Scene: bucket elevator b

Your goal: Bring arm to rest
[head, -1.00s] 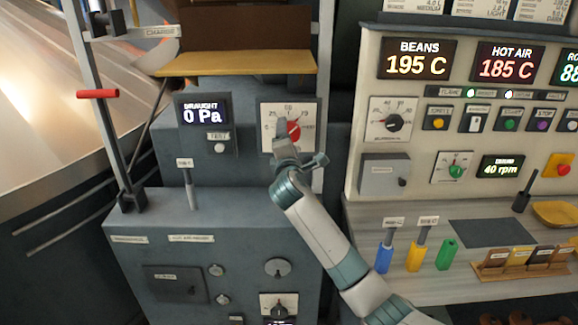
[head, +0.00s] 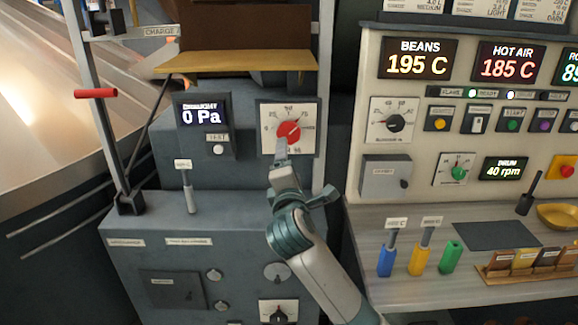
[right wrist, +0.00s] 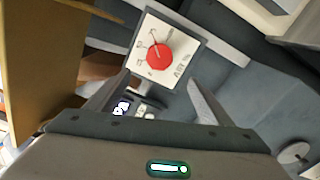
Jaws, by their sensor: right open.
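My right gripper (head: 282,160) is in front of the grey cabinet, just below the red dial knob (head: 289,132) on its white square plate (head: 266,146). In the right wrist view my right gripper (right wrist: 155,95) has its two fingers spread apart with nothing between them. The red knob (right wrist: 159,57) is beyond the fingertips there, apart from them. My left gripper is not in view.
A draught display reading 0 Pa (head: 203,114) is left of the dial. A yellow shelf (head: 235,62) juts out above. A control panel (head: 352,130) stands right, over a counter (head: 380,290) with blue, yellow and green handles. A lever with red grip (head: 96,93) stands left.

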